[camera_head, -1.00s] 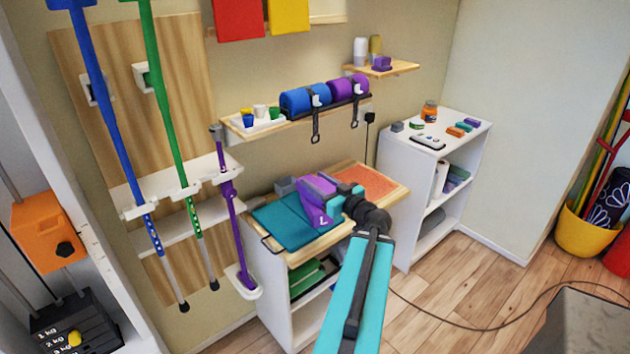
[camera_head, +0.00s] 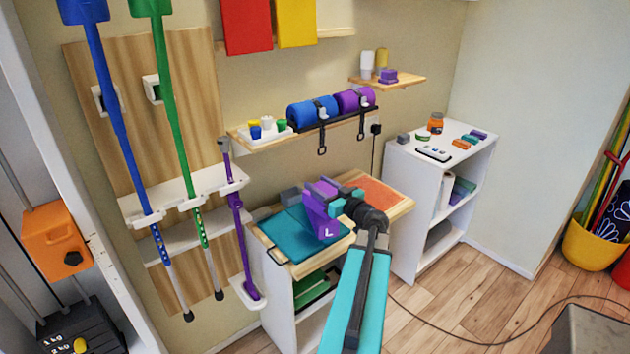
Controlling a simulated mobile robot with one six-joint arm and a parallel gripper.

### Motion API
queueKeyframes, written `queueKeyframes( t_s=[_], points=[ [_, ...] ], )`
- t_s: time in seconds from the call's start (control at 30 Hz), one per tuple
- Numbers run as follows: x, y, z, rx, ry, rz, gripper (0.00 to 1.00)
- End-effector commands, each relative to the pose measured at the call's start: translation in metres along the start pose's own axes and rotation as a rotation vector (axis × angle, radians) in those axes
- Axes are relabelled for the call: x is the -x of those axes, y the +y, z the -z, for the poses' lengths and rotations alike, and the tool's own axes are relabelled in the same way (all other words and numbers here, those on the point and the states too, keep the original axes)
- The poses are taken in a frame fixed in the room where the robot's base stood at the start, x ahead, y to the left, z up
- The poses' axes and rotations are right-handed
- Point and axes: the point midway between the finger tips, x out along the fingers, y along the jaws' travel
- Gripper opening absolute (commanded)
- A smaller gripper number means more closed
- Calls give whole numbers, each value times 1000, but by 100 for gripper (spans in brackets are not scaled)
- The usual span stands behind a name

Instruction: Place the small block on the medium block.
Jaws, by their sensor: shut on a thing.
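A large purple block (camera_head: 322,222) with a white letter L stands by the teal mat (camera_head: 285,236) on the table top. My gripper (camera_head: 324,189) is just above and behind it, shut on a purple piece that I take for the small block (camera_head: 328,183). My fingers and wrist hide much of this piece, and I see no letter on it. I cannot pick out the medium block; the purple parts overlap here. A grey block-like thing (camera_head: 291,196) lies at the mat's back edge. I cannot tell whether the held piece touches anything below.
An orange mat (camera_head: 378,192) covers the table's right side. A wall shelf (camera_head: 248,141) with blue and purple rolls hangs close behind. A purple stick (camera_head: 240,240) stands at the table's left. A white cabinet (camera_head: 412,205) with small items is at the right.

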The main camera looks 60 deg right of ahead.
Motion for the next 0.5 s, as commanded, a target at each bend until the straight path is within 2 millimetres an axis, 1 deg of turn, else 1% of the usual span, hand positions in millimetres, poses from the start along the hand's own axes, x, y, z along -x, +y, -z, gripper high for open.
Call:
queueKeyframes(
  t_s=[0.03, 0.5],
  points=[
    [-7, 5, 0, -1, 0, 0, 21],
    [-52, 31, -4, 1, 0, -1, 21]
  ],
)
